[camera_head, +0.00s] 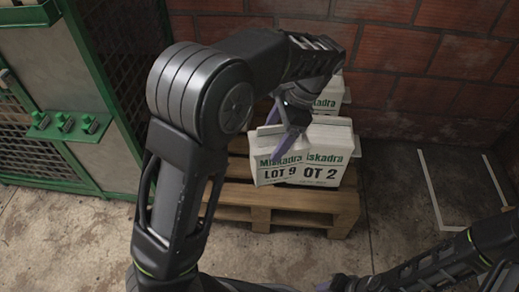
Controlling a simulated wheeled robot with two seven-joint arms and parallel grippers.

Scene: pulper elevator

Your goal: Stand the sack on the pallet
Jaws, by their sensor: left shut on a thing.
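A white sack marked "Miskadra LOT 9" (275,173) is in my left gripper (285,133), which is shut on its top from above. The sack looks upright and slightly tilted, over the front part of the wooden pallet (285,199). Whether its base touches the boards I cannot tell. It overlaps a second white sack marked "OT 2" (333,174), which stands on the pallet just to its right. My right gripper (335,285) shows only partly at the bottom edge, and its jaws are unclear.
Another white sack (329,101) stands at the back of the pallet, partly hidden by my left arm. A brick wall (425,60) is behind. A green-framed machine (70,125) stands left. A white floor outline (433,190) at right encloses clear floor.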

